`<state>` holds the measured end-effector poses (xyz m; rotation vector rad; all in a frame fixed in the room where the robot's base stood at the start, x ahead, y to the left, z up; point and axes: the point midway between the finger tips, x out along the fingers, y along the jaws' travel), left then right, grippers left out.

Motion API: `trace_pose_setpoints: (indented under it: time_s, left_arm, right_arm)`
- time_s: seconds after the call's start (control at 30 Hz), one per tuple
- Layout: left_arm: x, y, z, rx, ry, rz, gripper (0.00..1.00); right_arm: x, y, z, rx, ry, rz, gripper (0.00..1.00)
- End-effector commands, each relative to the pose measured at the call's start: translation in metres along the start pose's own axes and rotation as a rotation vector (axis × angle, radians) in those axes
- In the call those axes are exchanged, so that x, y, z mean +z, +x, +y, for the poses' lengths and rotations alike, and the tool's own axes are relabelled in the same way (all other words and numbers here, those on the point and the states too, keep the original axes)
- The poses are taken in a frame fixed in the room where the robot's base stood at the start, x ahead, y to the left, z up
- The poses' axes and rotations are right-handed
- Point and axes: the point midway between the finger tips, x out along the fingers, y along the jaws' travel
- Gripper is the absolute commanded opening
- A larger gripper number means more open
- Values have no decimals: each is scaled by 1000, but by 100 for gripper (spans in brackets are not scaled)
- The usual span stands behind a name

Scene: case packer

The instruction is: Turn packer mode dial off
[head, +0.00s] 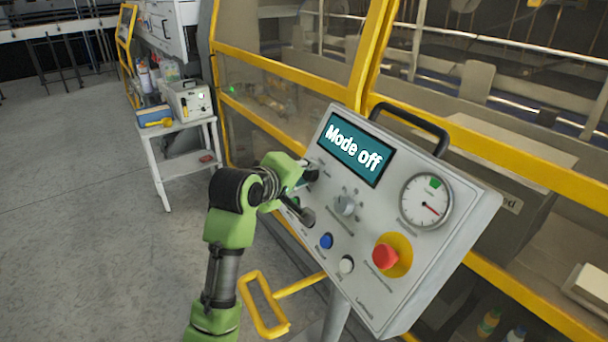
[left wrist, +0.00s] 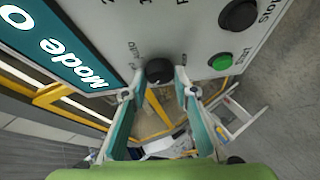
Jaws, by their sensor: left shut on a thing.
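The packer's grey control panel (head: 450,255) carries a teal screen (head: 352,148) that reads "Mode off". My left gripper (head: 304,178) is at the panel's left side, just below the screen's left end. In the left wrist view, its two fingers stand on either side of a round black dial (left wrist: 160,71) and are shut on it. The dial's pointer direction cannot be made out, and in the head view the gripper mostly hides it. My right gripper is not in view.
A grey knob (head: 346,205), a blue button (head: 326,241), a white button (head: 346,265), a red emergency button (head: 385,256) and a pressure gauge (head: 427,201) share the panel. A green start button (left wrist: 220,61) is near the dial. A yellow-framed machine stands behind; open floor lies left.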

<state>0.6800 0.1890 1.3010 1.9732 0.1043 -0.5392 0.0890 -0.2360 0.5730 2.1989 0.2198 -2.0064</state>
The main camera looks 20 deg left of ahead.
Motion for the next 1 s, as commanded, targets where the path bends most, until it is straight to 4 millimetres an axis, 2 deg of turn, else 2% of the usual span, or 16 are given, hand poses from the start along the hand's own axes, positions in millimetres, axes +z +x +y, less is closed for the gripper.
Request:
trace_pose_setpoints:
  time_s: [0.5, 0.53, 0.57, 0.6, 1.0]
  left_arm:
    - [1, 1, -1, -12, -17, -3, 5]
    - [1, 1, -1, -12, -17, -3, 32]
    - [1, 1, -1, -12, -17, -4, 39]
    - [1, 1, -1, -12, -17, -3, 43]
    - [0, -4, 0, -9, -15, -2, 43]
  right_arm:
    - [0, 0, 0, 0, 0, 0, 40]
    - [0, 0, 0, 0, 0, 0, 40]
    - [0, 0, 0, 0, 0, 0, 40]
    - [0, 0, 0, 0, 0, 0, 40]
    - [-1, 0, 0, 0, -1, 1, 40]
